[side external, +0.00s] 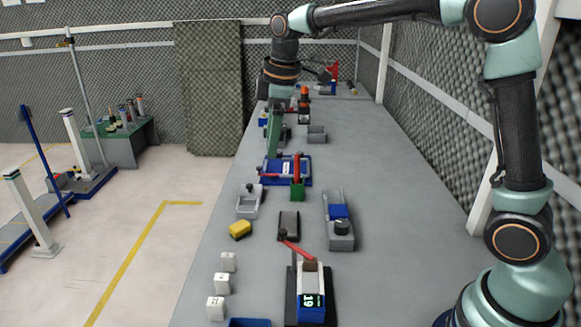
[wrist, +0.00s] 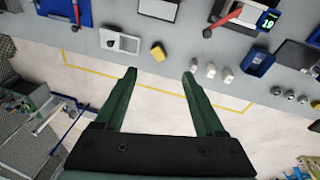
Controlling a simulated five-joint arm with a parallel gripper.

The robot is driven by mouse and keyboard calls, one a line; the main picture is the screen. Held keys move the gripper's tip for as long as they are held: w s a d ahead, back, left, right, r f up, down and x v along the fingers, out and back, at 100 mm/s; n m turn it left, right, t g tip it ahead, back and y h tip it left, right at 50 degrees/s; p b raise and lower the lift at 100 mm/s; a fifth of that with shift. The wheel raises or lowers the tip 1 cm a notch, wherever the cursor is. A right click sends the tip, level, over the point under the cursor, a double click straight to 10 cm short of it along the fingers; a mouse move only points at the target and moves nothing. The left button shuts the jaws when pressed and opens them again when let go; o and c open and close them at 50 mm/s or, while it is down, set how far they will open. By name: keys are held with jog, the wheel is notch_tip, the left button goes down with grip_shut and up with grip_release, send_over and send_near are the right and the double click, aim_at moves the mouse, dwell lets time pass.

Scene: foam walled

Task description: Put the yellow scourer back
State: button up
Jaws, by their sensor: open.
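The yellow scourer (side external: 240,229) lies on the grey bench near its left edge, just in front of a light grey holder (side external: 249,203) with a dark knob. In the wrist view the scourer (wrist: 158,51) shows just beyond the gap between my fingertips, to the right of the holder (wrist: 121,43). My gripper (side external: 273,150) has green fingers and hangs over the bench farther back than the scourer. In the wrist view my gripper (wrist: 160,74) is open, with nothing between its fingers.
White blocks (side external: 222,283) stand along the bench's left edge, nearer the camera. A scale (side external: 311,300), a dark pad (side external: 289,225), a grey unit with a blue block (side external: 339,220) and a blue tray with red parts (side external: 286,170) stand nearby. The bench's right side is clear.

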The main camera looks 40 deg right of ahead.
jog(key=s+d+f+m+t, duration=0.1)
jog(key=s+d+m+t, duration=0.2)
jog(key=s+m, duration=0.7)
jog(key=s+d, duration=0.1)
jog(key=s, duration=0.8)
jog(key=shift+d+f+m, duration=0.15)
jog(key=shift+f+m, duration=0.05)
jog(key=shift+m, duration=0.1)
